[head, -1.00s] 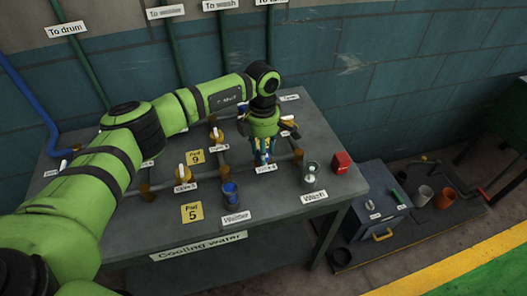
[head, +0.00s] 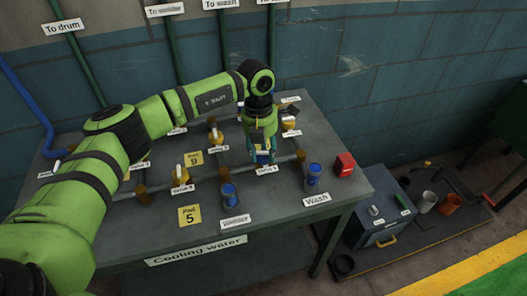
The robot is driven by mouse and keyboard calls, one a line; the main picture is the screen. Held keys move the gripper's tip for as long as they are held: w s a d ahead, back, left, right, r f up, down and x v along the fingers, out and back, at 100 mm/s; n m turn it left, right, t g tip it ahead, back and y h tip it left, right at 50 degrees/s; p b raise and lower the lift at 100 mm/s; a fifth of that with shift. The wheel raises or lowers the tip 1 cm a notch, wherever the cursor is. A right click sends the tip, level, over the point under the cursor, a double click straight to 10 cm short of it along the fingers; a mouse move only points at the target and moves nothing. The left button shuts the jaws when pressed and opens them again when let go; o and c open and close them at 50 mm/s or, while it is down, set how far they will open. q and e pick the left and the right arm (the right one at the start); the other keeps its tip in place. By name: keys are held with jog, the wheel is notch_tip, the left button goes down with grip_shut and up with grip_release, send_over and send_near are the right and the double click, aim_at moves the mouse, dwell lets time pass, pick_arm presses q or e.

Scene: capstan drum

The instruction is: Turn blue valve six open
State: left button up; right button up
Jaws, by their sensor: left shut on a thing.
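My left gripper (head: 263,157) reaches down from above onto a valve on the pipework of the grey bench (head: 200,228). Its fingers are shut around a small blue valve handle (head: 263,158), mostly hidden by the fingers. A white label (head: 266,170) lies on the bench just in front of it, too small to read surely. How far the handle is turned cannot be told. My right gripper is not in view.
Yellow-handled valves stand nearby, one at front left (head: 180,176) and one behind (head: 216,138). A grey cabinet (head: 380,215) stands on the floor.

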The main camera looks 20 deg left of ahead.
aim_at(258, 152)
pick_arm(q)
jog(key=shift+s+a+f+n+b, duration=0.1)
jog(key=shift+s+f+n+b, duration=0.1)
jog(key=shift+n, duration=0.6)
jog(key=shift+s+f+n+b, duration=0.1)
jog(key=shift+s+f+n, duration=0.05)
jog(key=shift+n, duration=0.65)
jog(key=o, duration=1.1)
jog(key=shift+r, duration=0.1)
jog(key=shift+o, duration=0.2)
jog(key=shift+r, duration=0.1)
jog(key=shift+w+r, duration=0.1)
jog(key=shift+r, duration=0.2)
notch_tip(258, 152, up, 12)
jog(key=shift+a+f, duration=0.25)
jog(key=shift+a, duration=0.15)
